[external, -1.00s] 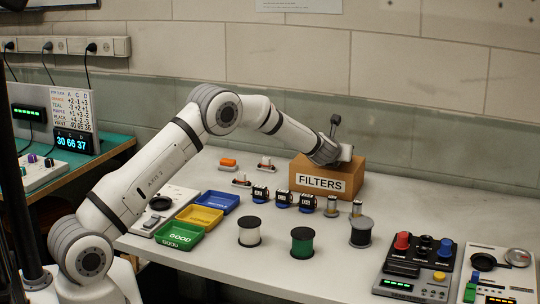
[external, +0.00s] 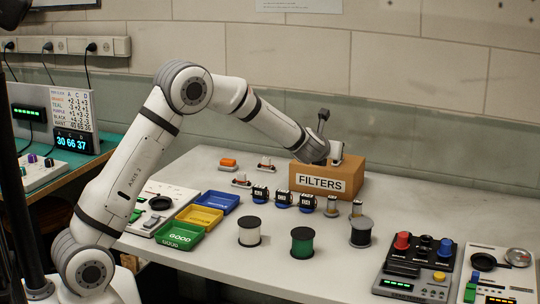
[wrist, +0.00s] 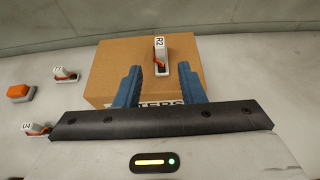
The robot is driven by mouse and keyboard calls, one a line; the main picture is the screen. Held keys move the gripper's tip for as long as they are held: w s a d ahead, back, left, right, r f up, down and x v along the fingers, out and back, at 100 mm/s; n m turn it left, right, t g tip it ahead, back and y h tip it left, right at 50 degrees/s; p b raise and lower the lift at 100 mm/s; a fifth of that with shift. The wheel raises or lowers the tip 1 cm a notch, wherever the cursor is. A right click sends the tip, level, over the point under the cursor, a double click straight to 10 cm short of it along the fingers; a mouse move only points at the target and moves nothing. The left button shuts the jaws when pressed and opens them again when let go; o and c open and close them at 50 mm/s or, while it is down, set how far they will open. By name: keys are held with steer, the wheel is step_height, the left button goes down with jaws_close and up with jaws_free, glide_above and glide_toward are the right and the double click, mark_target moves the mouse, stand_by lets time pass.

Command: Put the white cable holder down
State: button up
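The white cable holder (wrist: 160,46), marked R2 and with an orange-red cable, shows in the wrist view over the top of the cardboard box (wrist: 110,55). It appears to stand on the box, though its base contact is not clear. My gripper (wrist: 159,68) has its two blue fingers apart, with a gap wider than the holder. The holder lies just beyond and between the fingertips, touching neither. In the external view my gripper (external: 328,150) is low over the box labelled FILTERS (external: 346,178); its fingers cannot be made out there.
Other small holders and an orange block (external: 228,162) lie left of the box. Several dark motors (external: 283,199) and cylinders stand in front. Blue, yellow and green trays (external: 181,236) are left, spools (external: 302,243) nearer, control panels (external: 416,268) right. The wall is close behind.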

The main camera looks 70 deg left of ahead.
steer(key=s+d+r+n+g+h, duration=0.1)
steer(key=s+d+r+n, duration=0.15)
steer(key=s+n, duration=0.35)
steer(key=s+d+r+n+g, duration=0.2)
steer(key=s+d+n, duration=0.2)
steer(key=s, duration=0.4)
steer(key=s+d+r+n+g+h, duration=0.1)
steer(key=s+d+r+n, duration=0.1)
steer(key=s+d+n, duration=0.4)
steer(key=s+d+f+n+g+h, duration=0.1)
steer(key=s+d+n+h, duration=0.1)
steer(key=s+d, duration=0.3)
steer(key=s+d+f+n+g+h, duration=0.1)
steer(key=s+d+n, duration=0.4)
steer(key=s, duration=0.6)
steer(key=s+d+f+n+h, duration=0.3)
steer(key=s+d+n+h, duration=0.1)
steer(key=s, duration=0.4)
steer(key=shift+s+d+f+g, duration=0.2)
steer(key=shift+s+d+g, duration=0.15)
steer(key=shift+d, duration=0.4)
steer(key=shift+o, duration=0.4)
steer(key=shift+o, duration=1)
steer(key=shift+w, duration=0.1)
